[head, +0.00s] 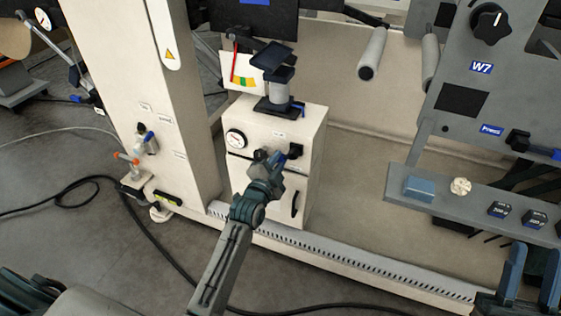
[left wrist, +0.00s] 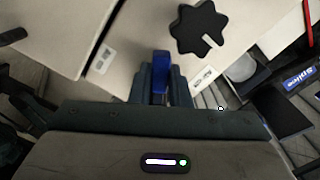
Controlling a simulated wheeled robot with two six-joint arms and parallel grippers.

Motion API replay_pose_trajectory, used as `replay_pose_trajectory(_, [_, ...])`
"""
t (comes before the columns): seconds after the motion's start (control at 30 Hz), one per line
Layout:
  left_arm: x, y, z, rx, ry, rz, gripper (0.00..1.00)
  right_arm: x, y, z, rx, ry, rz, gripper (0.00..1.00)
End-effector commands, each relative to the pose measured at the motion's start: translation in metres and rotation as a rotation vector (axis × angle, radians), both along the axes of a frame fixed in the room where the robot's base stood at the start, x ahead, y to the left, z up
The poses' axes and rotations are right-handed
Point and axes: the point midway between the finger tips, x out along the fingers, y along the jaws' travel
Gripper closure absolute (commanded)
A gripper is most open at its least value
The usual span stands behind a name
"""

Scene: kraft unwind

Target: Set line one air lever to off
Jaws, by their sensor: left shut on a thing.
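The blue air lever (head: 281,160) is on the front of a cream cabinet (head: 310,140), right of a round white gauge (head: 236,138). My left gripper (head: 277,163) is at the lever and covers part of it. In the left wrist view the blue lever (left wrist: 160,70) stands between the two fingers of my left gripper (left wrist: 160,85), which is shut on it. The lever's pivot and markings are hidden, so its setting cannot be read. My right gripper (head: 529,280) is at the lower right, its blue fingers apart and empty, away from the lever.
A black star-shaped knob (left wrist: 200,28) is close beside the lever. A black handle (head: 295,204) is on the cabinet's lower front. A grey shelf (head: 400,183) with small blocks juts out at the right. A black cable (head: 150,235) lies on the floor.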

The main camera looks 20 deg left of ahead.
Motion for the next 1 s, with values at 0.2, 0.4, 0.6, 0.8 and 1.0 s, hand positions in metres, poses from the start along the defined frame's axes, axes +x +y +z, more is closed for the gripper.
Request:
replay_pose_trajectory(0.2, [0.0,0.005,0.009,0.202,-0.005,0.0,1.0,0.015,-0.001,-0.024,0.012,0.18,-0.001,0.64])
replay_pose_trajectory(0.4, [0.0,0.006,0.016,0.362,-0.009,-0.001,1.0,0.023,-0.001,-0.044,0.021,0.306,-0.001,0.64])
replay_pose_trajectory(0.6, [0.0,0.007,0.02,0.481,-0.012,-0.001,1.0,0.027,-0.001,-0.058,0.028,0.394,0.001,0.64])
replay_pose_trajectory(0.8, [0.0,0.007,0.023,0.551,-0.015,-0.001,1.0,0.028,-0.001,-0.068,0.03,0.446,0.001,0.64])
replay_pose_trajectory(1.0, [0.0,0.007,0.024,0.58,-0.016,-0.001,1.0,0.029,-0.001,-0.072,0.031,0.467,0.002,0.64])
